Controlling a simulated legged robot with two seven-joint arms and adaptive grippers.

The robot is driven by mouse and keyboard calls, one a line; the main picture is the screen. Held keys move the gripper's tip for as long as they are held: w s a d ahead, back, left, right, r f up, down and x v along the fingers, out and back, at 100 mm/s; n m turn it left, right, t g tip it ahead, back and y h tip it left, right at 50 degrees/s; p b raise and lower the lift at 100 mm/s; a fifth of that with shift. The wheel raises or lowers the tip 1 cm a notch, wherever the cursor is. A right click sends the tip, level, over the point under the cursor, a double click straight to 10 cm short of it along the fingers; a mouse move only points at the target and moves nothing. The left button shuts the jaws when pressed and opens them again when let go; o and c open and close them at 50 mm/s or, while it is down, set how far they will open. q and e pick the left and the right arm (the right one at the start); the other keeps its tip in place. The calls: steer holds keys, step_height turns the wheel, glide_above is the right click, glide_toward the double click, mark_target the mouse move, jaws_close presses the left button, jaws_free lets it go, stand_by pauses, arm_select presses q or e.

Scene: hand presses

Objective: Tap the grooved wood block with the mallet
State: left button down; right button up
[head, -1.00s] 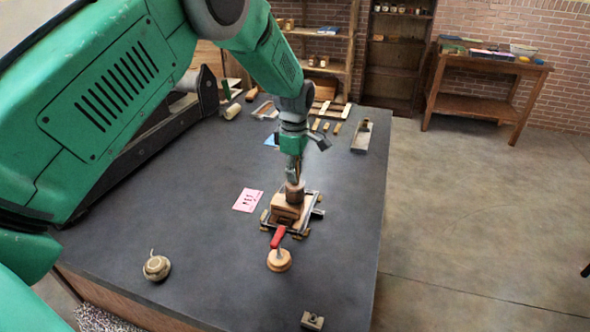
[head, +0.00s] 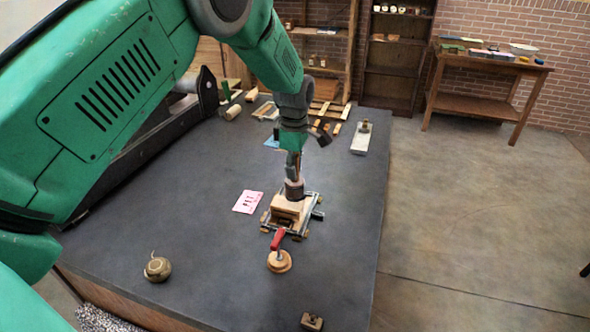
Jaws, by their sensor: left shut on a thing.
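My left gripper (head: 293,160) points down over the middle of the dark table and is shut on the mallet. The mallet's dark brown round head (head: 295,189) hangs below the fingers. The grooved wood block (head: 287,210) is light brown and sits in a metal-railed press frame (head: 310,214). The mallet head is right at the block's far upper edge and hides part of it. I cannot tell whether they touch. My right gripper is not in view.
A pink card (head: 248,202) is to the left. A round brown pot-like thing (head: 157,268) and a small wooden piece (head: 312,321) are near the front. Tools lie at the back.

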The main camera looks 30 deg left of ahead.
arm_select(q)
steer(key=shift+s+a+f, duration=0.15)
steer(key=shift+s+a, duration=0.1)
steer(key=shift+a, duration=0.8)
steer(key=shift+s+a+f, duration=0.1)
steer(key=shift+s+a, duration=0.1)
steer(key=shift+a, duration=0.8)
steer(key=shift+f+b, duration=0.4)
steer(key=shift+f, duration=0.8)
steer(key=shift+r, duration=0.15)
steer(key=shift+d+r+p, duration=0.1)
steer(key=shift+r+p, duration=0.3)
steer(key=shift+r, duration=1.05)
